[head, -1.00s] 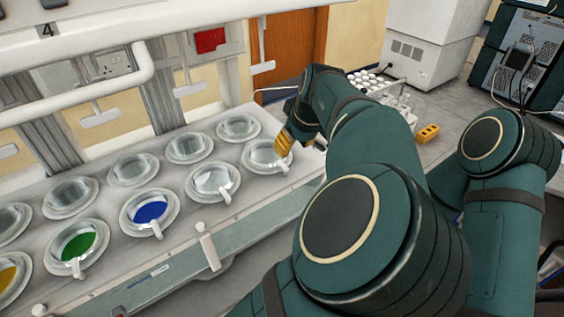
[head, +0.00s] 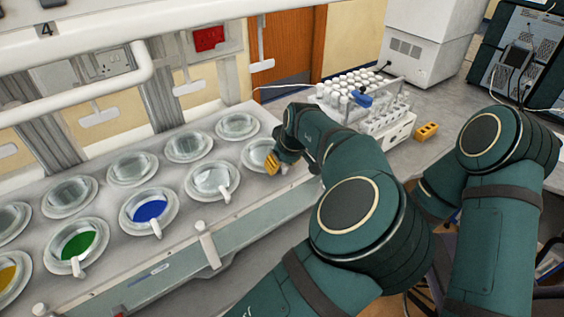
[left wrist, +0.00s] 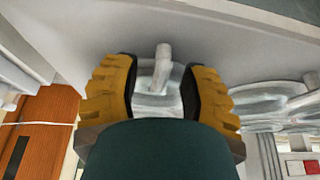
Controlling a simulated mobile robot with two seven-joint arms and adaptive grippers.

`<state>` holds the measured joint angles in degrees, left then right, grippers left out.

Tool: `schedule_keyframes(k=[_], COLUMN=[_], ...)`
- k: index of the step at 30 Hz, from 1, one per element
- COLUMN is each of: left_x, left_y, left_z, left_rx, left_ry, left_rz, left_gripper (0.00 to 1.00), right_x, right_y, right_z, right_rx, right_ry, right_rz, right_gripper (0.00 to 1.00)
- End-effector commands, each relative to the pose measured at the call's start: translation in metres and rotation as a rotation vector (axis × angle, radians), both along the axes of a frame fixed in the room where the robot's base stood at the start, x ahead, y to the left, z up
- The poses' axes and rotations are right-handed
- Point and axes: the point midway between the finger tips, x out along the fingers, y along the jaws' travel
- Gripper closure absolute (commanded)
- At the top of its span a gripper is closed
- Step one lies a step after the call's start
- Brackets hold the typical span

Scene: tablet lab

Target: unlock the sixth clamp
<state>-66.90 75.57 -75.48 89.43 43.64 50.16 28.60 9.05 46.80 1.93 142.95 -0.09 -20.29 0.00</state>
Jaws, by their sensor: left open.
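A row of glass vessels with pale rims runs along the front of the white bench unit (head: 185,228), each with a small white clamp lever. The rightmost front vessel (head: 253,152) is partly covered by my left gripper (head: 272,163). In the left wrist view, the open yellow fingers of this gripper (left wrist: 162,80) stand on either side of a pale clamp lever (left wrist: 163,62), with the clear vessel behind it. I cannot tell whether a finger touches the lever. My right arm shows at the right, but its gripper is out of view.
Blue (head: 150,211), green (head: 78,246) and yellow (head: 8,277) vessels stand further left. White paddles (head: 188,88) hang above the back row.

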Motion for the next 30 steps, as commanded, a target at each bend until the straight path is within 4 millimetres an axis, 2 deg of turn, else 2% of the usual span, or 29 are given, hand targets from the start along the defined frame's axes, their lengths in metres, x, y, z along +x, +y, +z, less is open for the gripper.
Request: schedule_keyframes(k=[1,4,14,30], left_x=[0.0,0.0,-0.0001,-0.0023], left_y=[0.0,0.0,0.0,0.002], left_z=[0.0001,0.0003,0.0,-0.0004], left_rx=[0.0,0.0,-0.001,-0.001], left_ry=[0.0,0.0,0.001,0.002], left_rz=[0.0,0.0,0.008,0.264], left_gripper=[0.65,1.0,1.0,1.0], right_x=[0.0,0.0,0.0,0.0], right_y=[0.0,0.0,0.0,-0.0001], right_z=[0.0,0.0,0.0,-0.0001], right_rx=[0.0,0.0,0.0,0.0], right_ry=[0.0,0.0,0.0,0.0], right_rz=[0.0,0.0,0.0,0.0], right_gripper=[0.52,0.52,0.52,0.52])
